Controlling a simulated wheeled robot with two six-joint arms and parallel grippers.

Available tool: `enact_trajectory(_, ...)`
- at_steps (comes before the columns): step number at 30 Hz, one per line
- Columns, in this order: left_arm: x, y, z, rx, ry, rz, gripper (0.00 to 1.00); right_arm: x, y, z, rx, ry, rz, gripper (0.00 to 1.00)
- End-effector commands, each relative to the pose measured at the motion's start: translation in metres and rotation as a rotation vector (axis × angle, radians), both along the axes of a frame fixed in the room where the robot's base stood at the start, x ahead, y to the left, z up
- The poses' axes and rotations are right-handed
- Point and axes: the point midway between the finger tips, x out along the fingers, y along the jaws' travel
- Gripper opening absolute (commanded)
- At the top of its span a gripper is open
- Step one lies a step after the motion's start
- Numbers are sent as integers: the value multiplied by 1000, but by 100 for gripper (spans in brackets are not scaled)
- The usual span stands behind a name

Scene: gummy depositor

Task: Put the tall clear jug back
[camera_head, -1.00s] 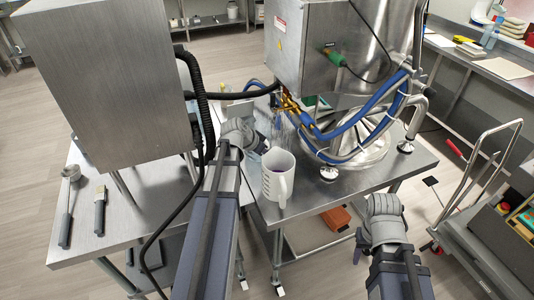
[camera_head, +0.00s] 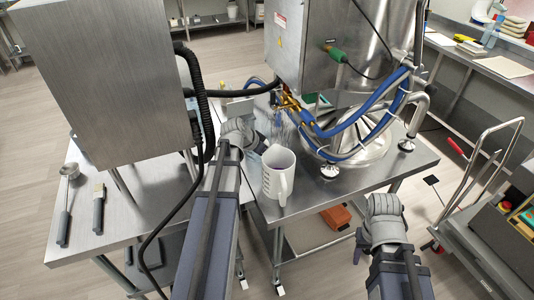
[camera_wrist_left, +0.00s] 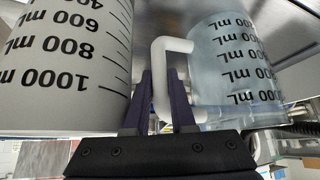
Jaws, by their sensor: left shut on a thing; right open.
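The clear, faintly bluish jug (camera_wrist_left: 235,70) with dark mL marks appears upside down at the right of the left wrist view. Its pale handle (camera_wrist_left: 160,85) is between the fingers of my left gripper (camera_wrist_left: 160,78), which is shut on it. In the head view my left gripper (camera_head: 240,130) is over the steel table, and I cannot clearly make out the clear jug there. A white, opaque measuring jug (camera_head: 276,178) stands upright just right of that gripper; it also shows close by in the left wrist view (camera_wrist_left: 65,65). My right gripper (camera_head: 384,205) is open and empty, off the table's front.
The steel table (camera_head: 135,220) has a ladle (camera_head: 64,210) and a brush (camera_head: 99,210) at left. A large steel box (camera_head: 105,85), black hose (camera_head: 205,110) and blue hoses (camera_head: 350,130) crowd the back. A cart (camera_head: 480,230) stands at right.

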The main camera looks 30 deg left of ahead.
Motion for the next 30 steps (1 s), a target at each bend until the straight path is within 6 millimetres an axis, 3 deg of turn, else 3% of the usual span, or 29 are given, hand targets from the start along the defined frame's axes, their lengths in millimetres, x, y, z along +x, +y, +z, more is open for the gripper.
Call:
enact_trajectory(5, 0, 0, -4, 0, 0, 0, 0, 0, 0, -4, 0, 0, 0, 50)
enact_trajectory(6, 0, 0, -3, 0, 0, 0, 28, 0, 0, -3, 0, 0, 0, 50)
enact_trajectory(14, 0, 0, -3, 0, 0, 0, 57, 0, 0, -3, 0, 0, 0, 50)
enact_trajectory(23, -1, 0, -2, -1, 0, -1, 58, 0, 0, -2, 0, 0, 0, 50)
enact_trajectory(30, -9, 2, 12, -1, 0, 0, 58, 0, 0, 12, 0, 0, 0, 50)
